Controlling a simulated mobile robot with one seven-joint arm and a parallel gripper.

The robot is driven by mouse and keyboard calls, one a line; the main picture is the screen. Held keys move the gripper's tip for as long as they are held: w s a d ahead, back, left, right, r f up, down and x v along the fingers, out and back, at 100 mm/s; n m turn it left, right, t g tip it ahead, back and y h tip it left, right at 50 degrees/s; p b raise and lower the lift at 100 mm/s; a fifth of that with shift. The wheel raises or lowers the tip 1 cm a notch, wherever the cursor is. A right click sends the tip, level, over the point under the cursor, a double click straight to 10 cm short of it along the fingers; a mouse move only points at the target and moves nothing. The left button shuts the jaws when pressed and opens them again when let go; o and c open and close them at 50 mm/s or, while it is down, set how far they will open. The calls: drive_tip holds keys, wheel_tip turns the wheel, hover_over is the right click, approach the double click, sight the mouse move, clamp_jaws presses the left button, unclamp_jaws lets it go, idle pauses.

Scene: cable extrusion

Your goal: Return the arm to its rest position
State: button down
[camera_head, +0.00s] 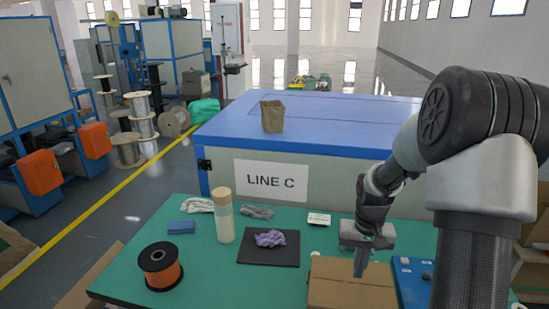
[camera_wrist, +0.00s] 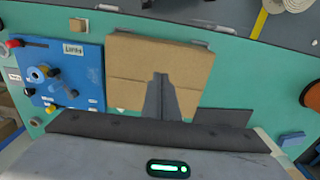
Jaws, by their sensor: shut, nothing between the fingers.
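My gripper (camera_head: 360,262) points downward over the right part of the green table (camera_head: 215,275) in the head view. Its fingers are together with nothing between them. They show in front of a closed brown cardboard box (camera_head: 345,290), and I cannot tell the exact gap to it. In the wrist view the shut fingers (camera_wrist: 159,80) overlap the lower middle of the same box (camera_wrist: 180,55). My arm comes in from the right of the head view and is bent at the elbow.
A blue panel (camera_head: 412,275) with knobs is right of the box. A black mat (camera_head: 285,254) with a purple cloth (camera_head: 270,238), a bottle (camera_head: 223,218) and an orange spool (camera_head: 160,266) stand left. Behind is the blue-topped LINE C cabinet (camera_head: 350,115) bearing a paper bag (camera_head: 272,116).

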drive_tip(key=s+a+r+n+t, duration=0.1)
drive_tip(key=s+a+r, duration=0.25)
drive_tip(key=r, duration=0.35)
drive_tip(key=s+a+r+n+t+h+p, duration=0.1)
drive_tip(key=s+a+r, duration=0.25)
drive_tip(key=r, duration=0.35)
drive_tip(key=s+a+r+t, duration=0.1)
drive_tip(key=s+a+r, duration=0.1)
drive_tip(key=s+r, duration=0.45)
drive_tip(key=s+a+r+n+t+y, duration=0.1)
drive_tip(key=s+a+r+t, duration=0.1)
drive_tip(key=s+a+r, duration=0.2)
drive_tip(key=shift+s+r, duration=0.4)
drive_tip(key=shift+s, duration=0.55)
